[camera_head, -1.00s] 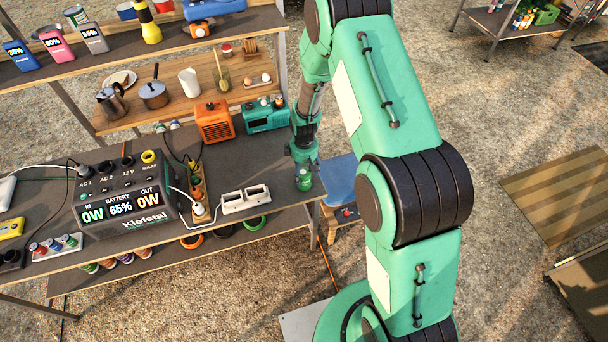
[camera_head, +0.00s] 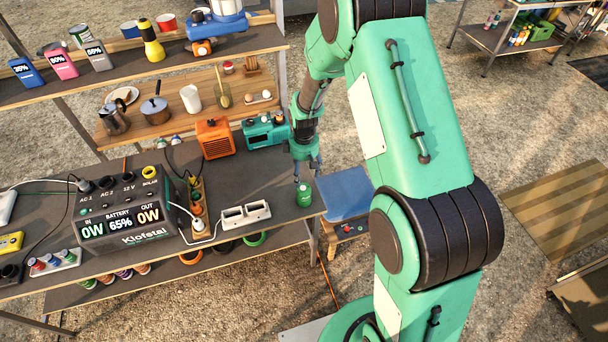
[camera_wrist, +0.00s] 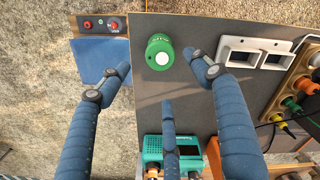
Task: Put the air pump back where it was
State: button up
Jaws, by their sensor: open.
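A small green cylinder (camera_head: 304,194), which I take to be the air pump, stands upright on the dark tabletop (camera_head: 275,196) near its right end. In the wrist view its round top with a white button (camera_wrist: 160,53) shows from above. My gripper (camera_head: 305,168) is just above it, pointing down. In the wrist view my gripper (camera_wrist: 162,75) has its three blue-grey fingers spread open around the cylinder's outline, with visible gaps and nothing held. No marking on the table shows where the pump was before.
The teal radio-like box (camera_head: 266,131) and orange heater-like box (camera_head: 213,138) stand behind. The power station (camera_head: 122,212) is further left. A blue-topped stool (camera_head: 343,192) stands beyond the table's right edge.

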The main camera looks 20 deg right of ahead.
dwell(0.5)
jog(key=s+a+r+m+t, duration=0.15)
jog(key=s+r, duration=0.35)
jog(key=r, duration=1)
jog(key=s+r+m+t, duration=0.1)
jog(key=s+r+m, duration=0.3)
jog(key=r, duration=1.1)
jog(key=s+r+m+t, duration=0.1)
jog(key=s+r, duration=0.6)
jog(key=s, duration=0.5)
jog(key=s+r+m+t, duration=0.2)
jog(key=s+r, duration=0.4)
jog(key=s, duration=0.6)
jog(key=shift+s+a+r, duration=0.25)
jog(key=shift+s+r, duration=0.1)
jog(key=shift+f+m, duration=0.1)
jog(key=shift+m, duration=0.15)
notch_tip(320, 180, down, 7)
jog(key=b, duration=0.6)
jog(key=shift+b, duration=0.4)
jog(key=shift+r, duration=0.2)
